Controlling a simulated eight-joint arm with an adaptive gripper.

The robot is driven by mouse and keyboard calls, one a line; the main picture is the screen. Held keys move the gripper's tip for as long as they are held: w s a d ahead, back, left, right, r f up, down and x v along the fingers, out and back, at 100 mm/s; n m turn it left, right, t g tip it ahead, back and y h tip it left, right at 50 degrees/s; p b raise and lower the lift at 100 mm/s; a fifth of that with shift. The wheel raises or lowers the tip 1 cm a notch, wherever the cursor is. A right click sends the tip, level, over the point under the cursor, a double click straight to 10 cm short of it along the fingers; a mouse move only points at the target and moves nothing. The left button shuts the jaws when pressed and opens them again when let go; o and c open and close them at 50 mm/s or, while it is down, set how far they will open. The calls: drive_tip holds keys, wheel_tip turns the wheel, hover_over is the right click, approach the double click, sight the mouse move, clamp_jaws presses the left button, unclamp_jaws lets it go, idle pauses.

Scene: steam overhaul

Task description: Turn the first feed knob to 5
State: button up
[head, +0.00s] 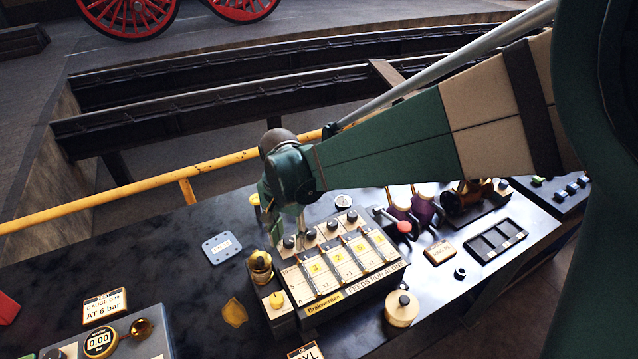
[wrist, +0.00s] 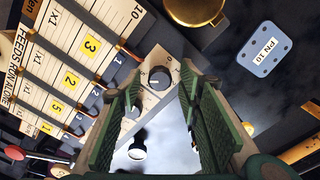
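The feed box (head: 322,302) stands on the dark bench, with several feed columns and a dark knob at the top of each. The first feed knob (head: 289,242) is at the left end of the row. In the wrist view this dark round knob (wrist: 160,77) sits on a pale plate between my fingers. My gripper (head: 288,236) points down over it. In the wrist view my gripper (wrist: 159,80) is open, one finger each side, with gaps showing. The first column has a yellow tag (wrist: 91,46) reading 3. The knob's exact setting is too small to read.
A brass cup (head: 260,266) stands just left of the box. A blue-grey plate (head: 222,246) lies further left. A red-tipped lever (head: 403,227) stands to the right, and a round cream-and-brass piece (head: 401,308) in front. A yellow rail (head: 130,190) runs behind the bench.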

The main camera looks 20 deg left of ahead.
sight(291, 240)
wheel_tip(291, 240, up, 12)
idle(0.7)
idle(0.4)
drive_tip(key=d+r+t+y, duration=0.1)
drive_tip(key=d+r+t, duration=0.15)
drive_tip(key=d, duration=1.05)
drive_tip(key=d+r+t, duration=0.1)
drive_tip(key=d+r, duration=0.2)
drive_tip(key=d, duration=1)
drive_tip(key=s+d+f+t, duration=0.1)
drive_tip(key=s+d, duration=0.2)
drive_tip(key=d, duration=0.4)
drive_tip(key=s+d+f+t, duration=0.1)
drive_tip(key=s+d, duration=0.2)
drive_tip(key=d, duration=0.4)
drive_tip(key=s+d+n+t+h, duration=0.1)
drive_tip(key=s+d, duration=0.2)
drive_tip(key=d, duration=0.5)
drive_tip(key=shift+s+f+t, duration=0.15)
drive_tip(key=shift+f+t, duration=0.2)
drive_tip(key=shift+f, duration=0.05)
